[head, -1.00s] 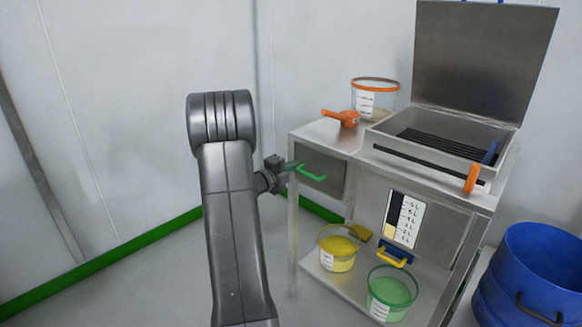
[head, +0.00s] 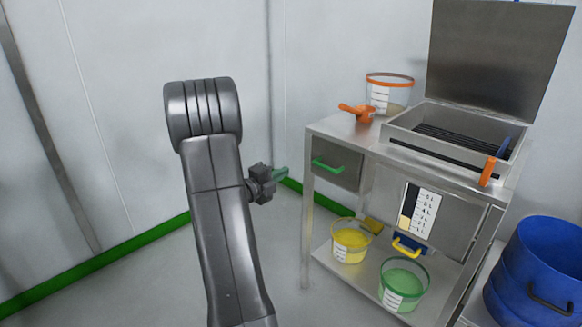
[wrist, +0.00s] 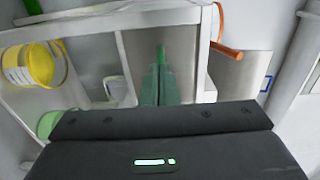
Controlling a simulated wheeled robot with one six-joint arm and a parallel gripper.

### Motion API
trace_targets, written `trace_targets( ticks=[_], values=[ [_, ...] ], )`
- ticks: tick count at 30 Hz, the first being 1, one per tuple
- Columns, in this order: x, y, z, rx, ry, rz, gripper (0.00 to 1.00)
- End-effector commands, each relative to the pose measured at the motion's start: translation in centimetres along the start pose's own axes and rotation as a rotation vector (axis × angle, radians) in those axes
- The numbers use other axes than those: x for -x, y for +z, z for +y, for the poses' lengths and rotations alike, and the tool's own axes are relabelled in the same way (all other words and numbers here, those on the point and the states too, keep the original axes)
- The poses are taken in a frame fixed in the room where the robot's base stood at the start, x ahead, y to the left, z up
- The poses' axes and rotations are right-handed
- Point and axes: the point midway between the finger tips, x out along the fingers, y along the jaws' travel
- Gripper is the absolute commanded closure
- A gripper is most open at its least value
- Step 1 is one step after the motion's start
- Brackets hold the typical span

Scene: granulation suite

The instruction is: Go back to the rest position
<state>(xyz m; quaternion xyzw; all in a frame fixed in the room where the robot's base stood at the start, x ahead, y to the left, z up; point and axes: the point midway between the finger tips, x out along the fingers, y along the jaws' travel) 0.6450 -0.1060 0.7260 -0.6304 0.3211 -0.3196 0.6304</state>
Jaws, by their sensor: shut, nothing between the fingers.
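My gripper (head: 281,173) is left of the steel workbench, in the free space in front of the wall, with green fingers pointing right. It is shut and holds nothing. The bench's drawer (head: 335,171) with a green handle (head: 327,165) is to its right, and the drawer looks closed. A gap shows between the fingertips and the handle. In the wrist view, the shut fingers (wrist: 160,80) point toward the bench, with the green handle (wrist: 161,54) just beyond their tips.
The steel bench (head: 325,128) carries an orange scoop (head: 357,112), an orange-rimmed tub (head: 389,93) and an open-lidded sieve box (head: 400,140). A yellow tub (head: 350,243) and a green tub (head: 403,284) stand on its lower shelf. A blue drum (head: 540,270) is at right. The floor left is clear.

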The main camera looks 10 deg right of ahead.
Motion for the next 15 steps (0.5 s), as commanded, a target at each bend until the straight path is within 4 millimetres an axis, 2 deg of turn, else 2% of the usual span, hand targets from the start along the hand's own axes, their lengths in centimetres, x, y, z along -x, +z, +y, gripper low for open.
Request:
trace_targets(
  ticks=[5,15],
  values=[
    [1.06,-0.03,-0.03,0.000,-0.001,0.001,1.00],
    [1.03,-0.05,0.02,0.000,-0.001,0.001,1.00]
  ],
)
